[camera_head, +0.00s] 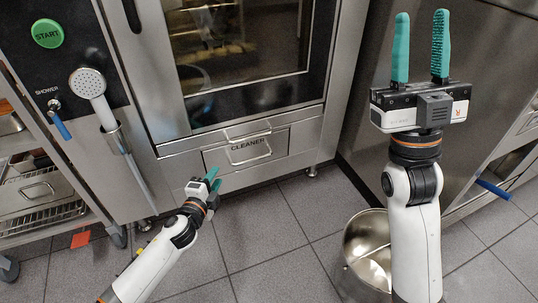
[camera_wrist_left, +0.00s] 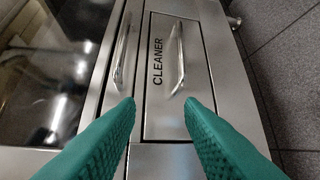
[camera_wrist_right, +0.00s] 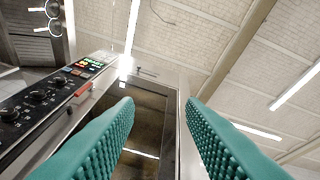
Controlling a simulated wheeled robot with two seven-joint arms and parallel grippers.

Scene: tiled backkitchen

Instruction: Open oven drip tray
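The oven drip tray (camera_head: 190,144) appears as a slim steel front under the oven door, with a bar handle (camera_head: 247,134). It looks closed. In the left wrist view the handle (camera_wrist_left: 121,52) stands left of the drawer marked CLEANER (camera_wrist_left: 158,100), which has its own handle (camera_wrist_left: 178,62). My left gripper (camera_head: 214,179) is low, in front of and left of the CLEANER drawer. Its green fingers (camera_wrist_left: 160,102) are apart and empty, touching neither handle. My right gripper (camera_head: 421,15) is raised at the right, fingers upward, open and empty.
The oven door (camera_head: 315,60) is above the drip tray. A shower head (camera_head: 88,84) with hose hangs at the left, beside a rack (camera_head: 40,190). A metal bucket (camera_head: 368,250) stands on the floor near my right arm. The tiled floor (camera_head: 265,240) between is clear.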

